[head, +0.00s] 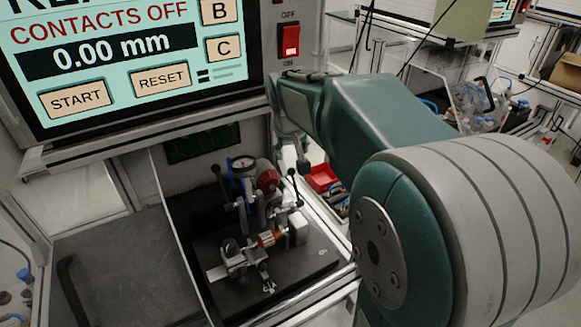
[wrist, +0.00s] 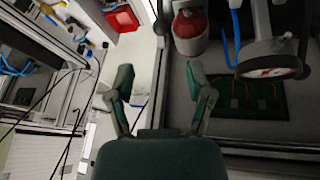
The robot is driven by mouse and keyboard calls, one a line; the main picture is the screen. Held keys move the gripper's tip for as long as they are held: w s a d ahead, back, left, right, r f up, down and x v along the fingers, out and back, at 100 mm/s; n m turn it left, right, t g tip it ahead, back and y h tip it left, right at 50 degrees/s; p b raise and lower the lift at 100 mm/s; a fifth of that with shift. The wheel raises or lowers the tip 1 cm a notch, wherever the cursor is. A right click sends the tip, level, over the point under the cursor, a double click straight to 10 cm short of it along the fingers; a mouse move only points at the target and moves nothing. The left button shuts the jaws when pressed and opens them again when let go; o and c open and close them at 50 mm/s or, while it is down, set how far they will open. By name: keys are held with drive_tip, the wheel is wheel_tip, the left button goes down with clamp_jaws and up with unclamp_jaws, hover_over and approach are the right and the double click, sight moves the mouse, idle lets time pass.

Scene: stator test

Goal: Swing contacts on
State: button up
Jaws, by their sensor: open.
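The test rig stands on a dark base plate (head: 300,262) in the head view. It carries a dial gauge (head: 243,163), a red cylinder (head: 268,181), a copper-coloured part (head: 268,238), and two black-knobbed levers, one at left (head: 215,169) and one at right (head: 290,172). The screen (head: 100,60) reads CONTACTS OFF and 0.00 mm. My gripper (head: 297,158) hangs above and behind the rig, partly hidden by my arm. In the wrist view my gripper (wrist: 160,76) is open and empty. The red cylinder (wrist: 190,24) and dial gauge (wrist: 270,58) lie beyond its right finger.
A lit red rocker switch (head: 290,41) is on the panel beside the screen. A green board (wrist: 245,98) lies at the back of the bay. A metal rail (head: 320,290) borders the bay. A red bin (head: 322,177) stands beyond it. The grey tabletop (head: 125,265) is mostly clear.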

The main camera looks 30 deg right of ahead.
sight(291, 170)
drive_tip(key=x, duration=1)
drive_tip(key=shift+a+f, duration=0.1)
drive_tip(key=shift+f, duration=0.2)
clamp_jaws()
